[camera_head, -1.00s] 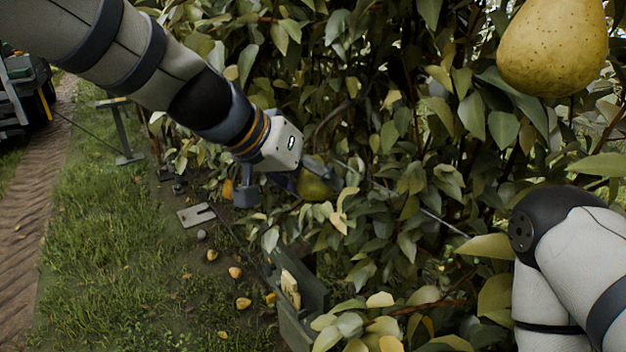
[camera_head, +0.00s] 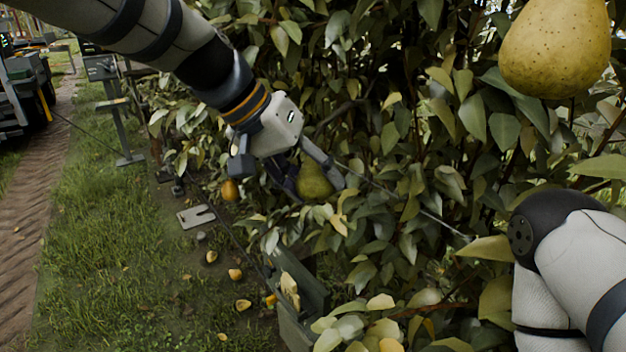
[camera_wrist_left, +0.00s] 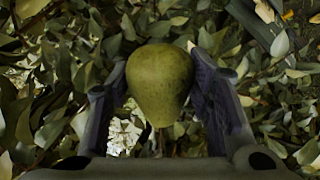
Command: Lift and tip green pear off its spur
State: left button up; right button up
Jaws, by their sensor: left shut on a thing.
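The green pear (camera_head: 314,180) hangs among the leaves near the middle of the head view. My left gripper (camera_head: 312,184) reaches down to it from the upper left and is shut on it, one finger on each side. In the left wrist view the pear (camera_wrist_left: 160,84) sits between the two fingers (camera_wrist_left: 160,95), its broad end toward the top of the picture.
A large yellow pear (camera_head: 555,45) hangs close at the upper right. A small orange fruit (camera_head: 230,190) hangs left of my gripper. A thin wire (camera_head: 410,207) crosses the foliage. A grey crate (camera_head: 293,322) stands below, with fallen fruit (camera_head: 243,305) on the grass beside it.

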dwell(0.4)
pick_arm(q)
jog(key=shift+s+f, duration=0.25)
jog(key=shift+s, duration=1.05)
jog(key=shift+s+f, duration=0.25)
jog(key=shift+s, duration=1)
